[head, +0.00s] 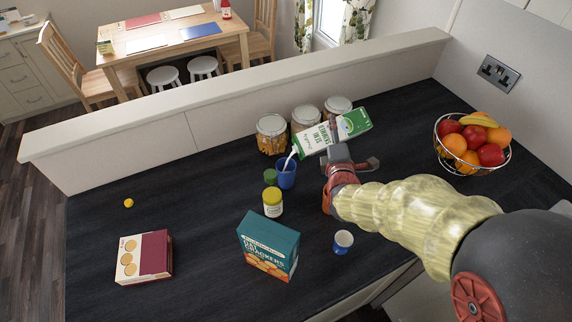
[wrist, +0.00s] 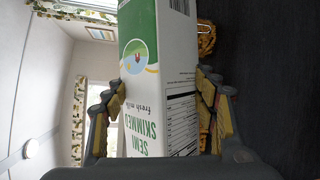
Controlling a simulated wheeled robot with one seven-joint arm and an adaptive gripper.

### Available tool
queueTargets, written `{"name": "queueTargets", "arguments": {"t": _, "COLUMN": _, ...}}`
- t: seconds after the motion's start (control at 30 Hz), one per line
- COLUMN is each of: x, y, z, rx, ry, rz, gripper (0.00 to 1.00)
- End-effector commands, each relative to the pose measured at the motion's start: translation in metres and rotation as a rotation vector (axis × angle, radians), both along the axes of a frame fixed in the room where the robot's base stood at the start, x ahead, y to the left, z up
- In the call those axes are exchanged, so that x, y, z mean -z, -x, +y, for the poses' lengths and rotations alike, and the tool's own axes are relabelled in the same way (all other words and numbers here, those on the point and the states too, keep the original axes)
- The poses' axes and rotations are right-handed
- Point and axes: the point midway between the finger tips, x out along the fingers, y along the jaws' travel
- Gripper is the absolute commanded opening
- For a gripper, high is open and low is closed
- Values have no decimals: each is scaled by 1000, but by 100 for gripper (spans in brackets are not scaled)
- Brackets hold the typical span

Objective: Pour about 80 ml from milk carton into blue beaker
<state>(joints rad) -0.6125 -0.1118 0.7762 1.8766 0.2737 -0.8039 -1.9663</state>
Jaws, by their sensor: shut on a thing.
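My gripper (wrist: 162,98) is shut on the milk carton (head: 320,138), a green and white box that also fills the middle of the wrist view (wrist: 175,60). In the head view the carton is tilted well over, its top end low and to the left. A thin white stream runs from that end down to the blue beaker (head: 287,177). The beaker stands upright on the dark worktop, just left of and below my gripper. The milk level inside the beaker cannot be made out.
A green-lidded jar (head: 270,176) and a yellow jar (head: 272,203) stand close beside the beaker. Several storage jars (head: 271,134) stand behind. A cracker box (head: 268,246) and blue-white cup (head: 343,241) are nearer. A fruit bowl (head: 470,145) is right.

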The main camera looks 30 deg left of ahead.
Motion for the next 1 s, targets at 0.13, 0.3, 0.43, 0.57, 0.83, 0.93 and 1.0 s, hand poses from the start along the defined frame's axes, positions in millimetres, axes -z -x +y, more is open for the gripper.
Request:
{"name": "queueTargets", "arguments": {"t": 0.13, "x": -2, "y": 0, "z": 0, "rx": 0, "ry": 1, "rz": -4, "gripper": 21}}
{"name": "queueTargets", "arguments": {"t": 0.3, "x": -2, "y": 0, "z": 0, "rx": 0, "ry": 4, "rz": -8, "gripper": 21}}
{"name": "queueTargets", "arguments": {"t": 0.43, "x": -3, "y": 0, "z": 1, "rx": 0, "ry": 7, "rz": -10, "gripper": 21}}
{"name": "queueTargets", "arguments": {"t": 0.57, "x": -2, "y": 0, "z": 0, "rx": 0, "ry": 6, "rz": -10, "gripper": 21}}
{"name": "queueTargets", "arguments": {"t": 0.83, "x": 22, "y": -4, "z": -5, "rx": 7, "ry": -175, "rz": 199, "gripper": 21}}
{"name": "queueTargets", "arguments": {"t": 0.93, "x": 24, "y": -3, "z": -4, "rx": 6, "ry": -191, "rz": 217, "gripper": 21}}
{"name": "queueTargets", "arguments": {"t": 1.0, "x": 25, "y": -3, "z": -4, "rx": 6, "ry": -200, "rz": 228, "gripper": 21}}
